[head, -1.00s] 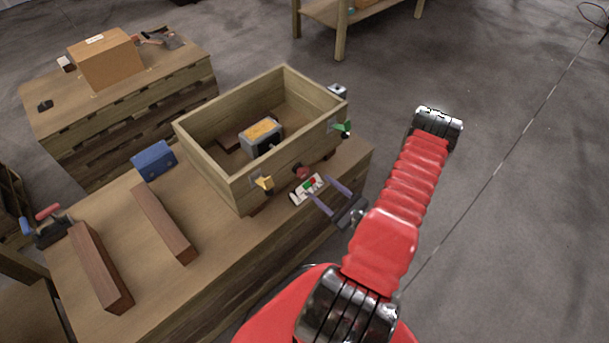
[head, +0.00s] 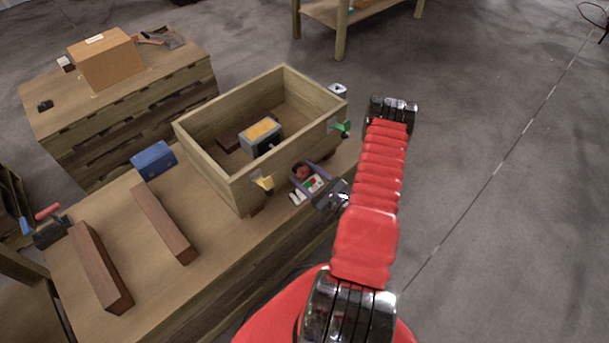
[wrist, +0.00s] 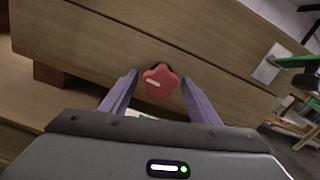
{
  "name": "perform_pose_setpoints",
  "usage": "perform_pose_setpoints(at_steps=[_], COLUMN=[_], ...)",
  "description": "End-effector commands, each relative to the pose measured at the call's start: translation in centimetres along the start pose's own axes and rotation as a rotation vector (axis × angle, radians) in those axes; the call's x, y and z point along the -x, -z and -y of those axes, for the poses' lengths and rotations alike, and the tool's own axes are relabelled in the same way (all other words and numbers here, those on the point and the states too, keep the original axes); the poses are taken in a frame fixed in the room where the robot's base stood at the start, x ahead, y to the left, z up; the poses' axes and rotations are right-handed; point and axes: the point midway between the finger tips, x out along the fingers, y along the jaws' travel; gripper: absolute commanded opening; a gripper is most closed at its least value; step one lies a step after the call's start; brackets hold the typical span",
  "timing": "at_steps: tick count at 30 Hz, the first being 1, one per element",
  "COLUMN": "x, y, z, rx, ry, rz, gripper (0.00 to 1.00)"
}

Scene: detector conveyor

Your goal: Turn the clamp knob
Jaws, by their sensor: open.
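The red star-shaped clamp knob (head: 301,170) is on the front wall of the wooden box (head: 213,178). In the wrist view the knob (wrist: 160,80) shows a pale mark on its face and sits between the tips of my two purple fingers. My gripper (head: 308,173) is open around the knob, with a gap visible on each side (wrist: 160,88). Whether the fingertips reach past the knob's face is hard to tell.
A white panel with red and green buttons (head: 313,184) lies below the knob, partly covered by my gripper. A yellow part (head: 263,181) and a green lever (head: 342,127) stick out from the box on either side. A grey device (head: 261,138) sits inside the box.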

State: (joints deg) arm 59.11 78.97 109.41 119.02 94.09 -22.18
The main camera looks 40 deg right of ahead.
Motion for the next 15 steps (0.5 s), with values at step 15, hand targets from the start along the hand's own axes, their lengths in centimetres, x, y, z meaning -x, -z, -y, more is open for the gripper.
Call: perform_pose_setpoints(at_steps=[15], x=[0.02], y=[0.00], z=[0.00], rx=[0.000], ry=[0.000], rz=[0.000], gripper=[0.33])
